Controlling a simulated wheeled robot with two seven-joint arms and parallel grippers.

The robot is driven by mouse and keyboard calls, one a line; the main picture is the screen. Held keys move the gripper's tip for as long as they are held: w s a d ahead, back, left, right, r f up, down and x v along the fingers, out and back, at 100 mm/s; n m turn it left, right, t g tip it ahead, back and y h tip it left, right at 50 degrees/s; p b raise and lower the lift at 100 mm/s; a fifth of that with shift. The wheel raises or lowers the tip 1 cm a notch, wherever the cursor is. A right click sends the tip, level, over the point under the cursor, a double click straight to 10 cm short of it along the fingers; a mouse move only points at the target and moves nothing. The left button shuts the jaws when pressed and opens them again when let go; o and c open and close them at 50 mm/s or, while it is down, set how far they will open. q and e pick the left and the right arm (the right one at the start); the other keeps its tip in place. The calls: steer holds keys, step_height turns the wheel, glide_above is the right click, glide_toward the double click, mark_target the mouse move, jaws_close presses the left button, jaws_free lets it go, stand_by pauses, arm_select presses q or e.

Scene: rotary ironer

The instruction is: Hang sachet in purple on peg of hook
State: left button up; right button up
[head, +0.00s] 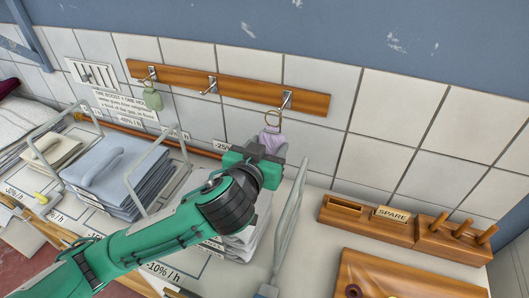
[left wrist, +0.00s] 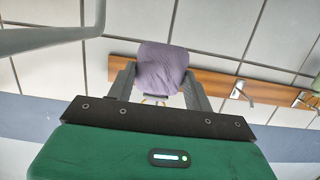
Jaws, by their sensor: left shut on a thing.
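The purple sachet (head: 272,142) has a thin ring (head: 273,117) at its top. My left gripper (head: 262,153) is shut on the sachet and holds it upright, just below and left of the rightmost hook (head: 287,100). The ring is close to this hook's peg; I cannot tell whether it touches or is around it. In the left wrist view the sachet (left wrist: 161,66) sits between both fingers, with the ring mostly hidden behind the gripper body. My right gripper is not in view.
The wooden hook rail (head: 240,89) runs along the tiled wall. Its middle hook (head: 211,86) is empty; a green sachet (head: 152,99) hangs at the left hook. Below stand folded linen (head: 115,175), metal dividers (head: 290,225), a SPARE box (head: 365,220) and a pegged block (head: 455,240).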

arm_select(q)
steer(key=shift+b+x, duration=0.35)
steer(key=shift+x, duration=0.95)
steer(key=shift+r+b+x, duration=0.15)
steer(key=shift+x, duration=0.6)
steer(key=shift+r+b+x, duration=0.15)
steer(key=shift+x, duration=0.6)
steer(key=shift+w+d+f, duration=0.2)
steer(key=shift+w+f, duration=0.4)
steer(key=o, duration=1)
steer(key=shift+o, duration=0.2)
steer(key=shift+b, duration=0.3)
